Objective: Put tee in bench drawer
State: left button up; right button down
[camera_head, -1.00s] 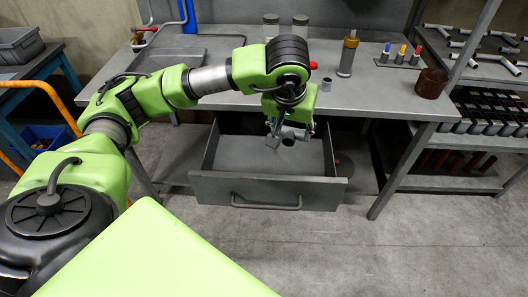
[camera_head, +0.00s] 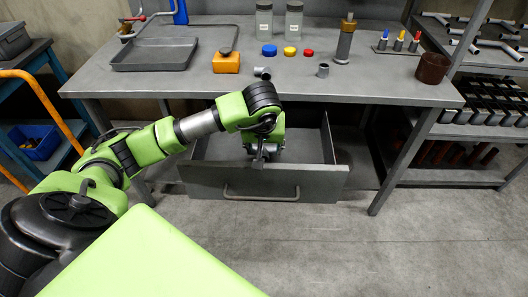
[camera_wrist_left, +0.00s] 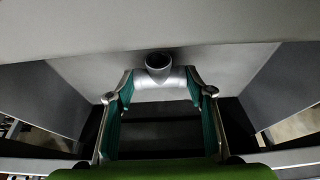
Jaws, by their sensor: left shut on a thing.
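The bench drawer (camera_head: 310,184) is pulled open below the worktop, with its handle on the front panel. My left gripper (camera_head: 259,160) reaches down into the drawer opening, close behind the front panel. In the left wrist view the grey tee (camera_wrist_left: 160,88) lies crosswise between the two fingertips of my left gripper (camera_wrist_left: 161,94), its round dark opening facing up in the picture. The gripper is shut on the tee. Grey drawer panels surround it there; whether the tee touches one I cannot tell. In the head view the tee is mostly hidden. My right gripper is not in view.
The bench top (camera_head: 395,88) above the drawer holds a grey tray (camera_head: 155,54), an orange block (camera_head: 226,63), a small grey pipe fitting (camera_head: 262,73), a short grey tube (camera_head: 323,70) and a brown cup (camera_head: 433,68). A shelf rack stands at the right. The front floor is clear.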

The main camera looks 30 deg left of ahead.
pick_arm(q)
jog(key=shift+f, duration=0.8)
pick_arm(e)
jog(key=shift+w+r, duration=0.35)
pick_arm(q)
jog(key=shift+f, duration=0.1)
jog(key=shift+f, duration=0.1)
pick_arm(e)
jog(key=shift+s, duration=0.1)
pick_arm(q)
jog(key=o, duration=1.2)
jog(key=shift+o, duration=0.8)
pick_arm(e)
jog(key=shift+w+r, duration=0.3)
